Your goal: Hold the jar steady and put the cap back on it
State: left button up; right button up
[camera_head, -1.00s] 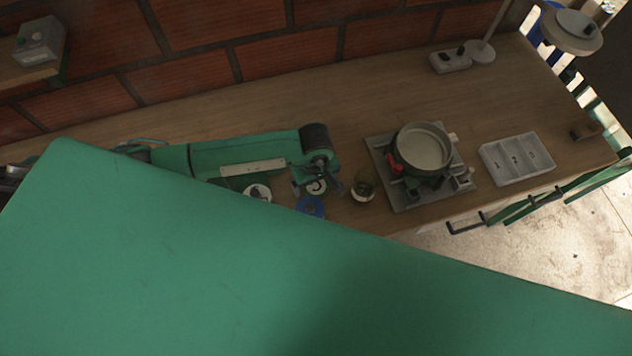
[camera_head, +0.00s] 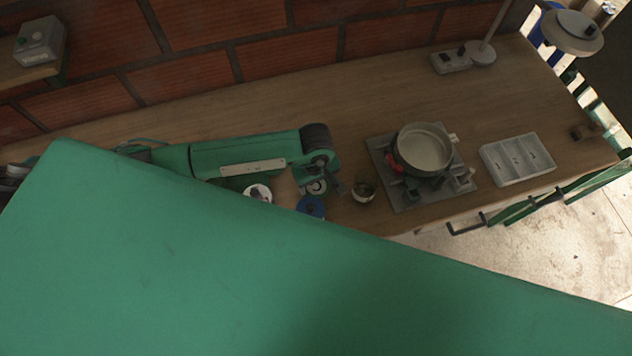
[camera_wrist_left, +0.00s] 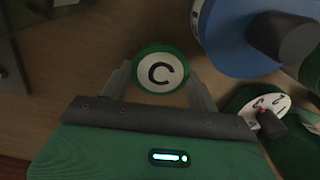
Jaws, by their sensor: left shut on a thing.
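My left gripper (camera_head: 322,180) comes in from the left, low over the bench. In the left wrist view its two fingers (camera_wrist_left: 161,84) stand on either side of a round thing marked C (camera_wrist_left: 161,72), with a green rim and white face, and are shut on it. It also shows in the head view (camera_head: 316,187). I cannot tell whether this is the jar or its cap. A blue round piece (camera_head: 311,207) lies beside it; it is large in the left wrist view (camera_wrist_left: 228,40), with a dark cylinder. My right gripper is not in view.
A small cup (camera_head: 363,191) stands right of the gripper. A pot (camera_head: 424,149) sits on a grey plate (camera_head: 405,200). A white disc (camera_head: 257,192) lies near my forearm. A compartment tray (camera_head: 518,158) is farther right. A green surface hides the front.

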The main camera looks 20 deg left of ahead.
aim_at(316, 184)
pick_arm(q)
notch_tip(316, 184, up, 20)
jog(key=b, duration=0.5)
